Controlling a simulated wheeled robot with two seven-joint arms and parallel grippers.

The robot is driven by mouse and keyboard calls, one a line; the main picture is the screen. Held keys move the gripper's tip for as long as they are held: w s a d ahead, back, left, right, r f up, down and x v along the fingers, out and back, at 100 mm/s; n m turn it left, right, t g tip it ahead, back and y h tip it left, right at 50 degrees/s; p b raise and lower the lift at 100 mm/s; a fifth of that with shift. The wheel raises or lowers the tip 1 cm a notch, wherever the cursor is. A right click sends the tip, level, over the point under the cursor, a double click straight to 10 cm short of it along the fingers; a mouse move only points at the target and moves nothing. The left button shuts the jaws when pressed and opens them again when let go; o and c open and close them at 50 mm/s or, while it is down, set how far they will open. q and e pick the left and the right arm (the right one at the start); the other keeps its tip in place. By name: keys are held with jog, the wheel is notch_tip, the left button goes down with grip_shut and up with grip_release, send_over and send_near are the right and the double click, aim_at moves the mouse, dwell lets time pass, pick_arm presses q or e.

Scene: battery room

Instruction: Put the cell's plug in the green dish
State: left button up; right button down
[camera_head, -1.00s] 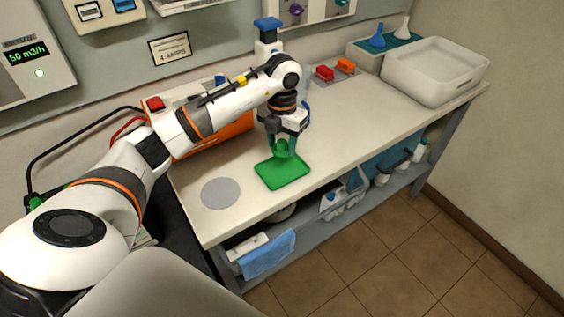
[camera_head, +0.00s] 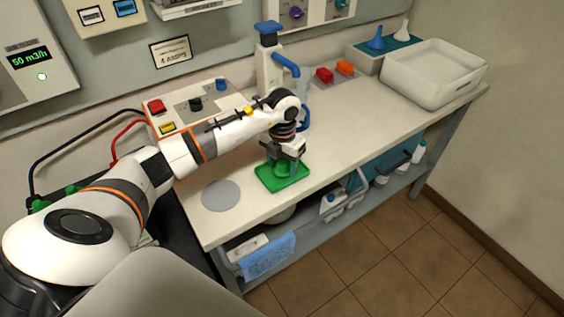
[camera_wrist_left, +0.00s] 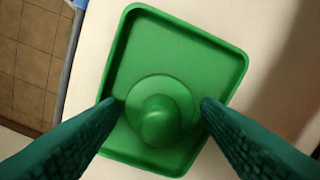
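The green plug (camera_wrist_left: 158,118), a round flange with a rounded knob, stands in the green dish (camera_wrist_left: 185,40) in the left wrist view, near the dish's lower edge. In the head view the plug (camera_head: 283,168) is partly hidden by my left gripper, over the dish (camera_head: 270,183) on the bench. My left gripper (camera_wrist_left: 158,106) is open, its two dark green fingers on either side of the plug with a small gap at each side. My right gripper is not in view. I cannot make out the opening the plug belongs to.
A box with a white top and coloured knobs (camera_head: 182,116) stands behind my left arm. A grey disc (camera_head: 221,195) lies left of the dish. A white pump-like column with a blue cap (camera_head: 268,65) stands behind. A white basin (camera_head: 432,75) is at the far right.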

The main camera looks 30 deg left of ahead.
aim_at(282, 163)
pick_arm(q)
jog(key=shift+o, duration=0.8)
jog(key=shift+r, duration=0.1)
jog(key=shift+r, duration=0.25)
notch_tip(282, 163, up, 12)
jog(key=b, duration=0.2)
jog(key=shift+f, duration=0.15)
jog(key=shift+f, duration=0.1)
